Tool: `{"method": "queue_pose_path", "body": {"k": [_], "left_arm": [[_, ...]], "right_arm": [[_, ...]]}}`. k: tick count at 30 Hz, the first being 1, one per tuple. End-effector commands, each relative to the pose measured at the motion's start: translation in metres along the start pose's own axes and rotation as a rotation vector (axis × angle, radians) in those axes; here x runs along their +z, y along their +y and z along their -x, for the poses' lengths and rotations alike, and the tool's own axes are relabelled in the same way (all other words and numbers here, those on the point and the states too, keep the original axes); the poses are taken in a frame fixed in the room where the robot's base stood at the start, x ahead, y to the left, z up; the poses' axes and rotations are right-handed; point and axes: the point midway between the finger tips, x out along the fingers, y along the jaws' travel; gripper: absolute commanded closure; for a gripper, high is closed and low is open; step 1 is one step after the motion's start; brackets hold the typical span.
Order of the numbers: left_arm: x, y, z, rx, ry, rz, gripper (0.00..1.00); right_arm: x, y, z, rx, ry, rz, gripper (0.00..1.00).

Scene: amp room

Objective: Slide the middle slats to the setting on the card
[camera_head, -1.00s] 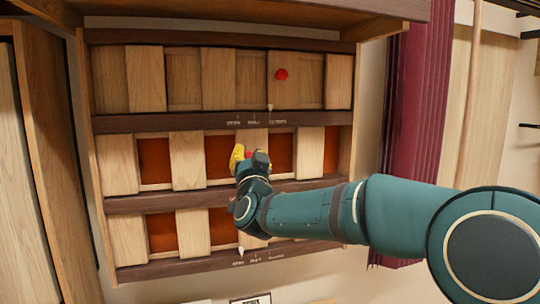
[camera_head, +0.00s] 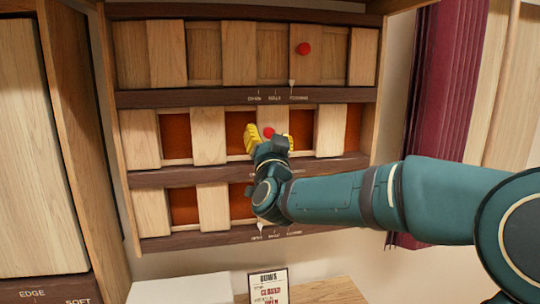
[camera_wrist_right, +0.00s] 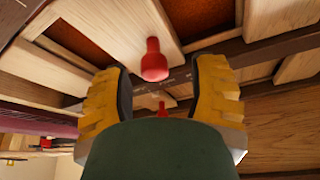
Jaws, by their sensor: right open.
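The middle slats (camera_head: 208,137) are pale upright boards, with reddish-brown openings showing between them. A red knob (camera_head: 268,132) sticks out from one middle slat; in the wrist view the knob (camera_wrist_right: 154,62) stands between the fingers. My right gripper (camera_head: 270,140) is open, with one yellow finger on either side of the knob and a visible space to each finger in the wrist view. The gripper and wrist hide the middle row's marks and pointer. The card (camera_head: 268,287) stands below; its lines include "CLOSED" and "OPEN", but the rest is too small to read surely. My left gripper is out of view.
The top row's red knob (camera_head: 304,48) is on a slat, its pointer at the rightmost mark. The bottom row (camera_head: 213,208) shows reddish openings, its pointer near the leftmost mark. A maroon curtain (camera_head: 445,100) hangs at right. A wooden cabinet (camera_head: 30,150) stands at left.

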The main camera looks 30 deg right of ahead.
Motion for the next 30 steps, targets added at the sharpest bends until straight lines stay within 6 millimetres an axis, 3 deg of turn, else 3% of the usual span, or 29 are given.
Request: {"method": "queue_pose_path", "body": {"k": [6, 13, 19, 30], "left_arm": [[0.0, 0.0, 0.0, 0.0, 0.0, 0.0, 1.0], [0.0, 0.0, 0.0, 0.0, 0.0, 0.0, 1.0], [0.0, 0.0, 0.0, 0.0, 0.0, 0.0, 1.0], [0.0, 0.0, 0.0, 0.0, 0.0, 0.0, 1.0]], "right_arm": [[0.0, 0.0, 0.046, -0.001, -0.002, -0.002, 0.42], [0.0, -0.001, 0.083, -0.002, 0.0, -0.002, 0.42], [0.0, -0.001, 0.095, -0.001, 0.001, -0.001, 0.42], [0.0, -0.001, 0.096, -0.001, 0.001, -0.001, 0.42]]}}
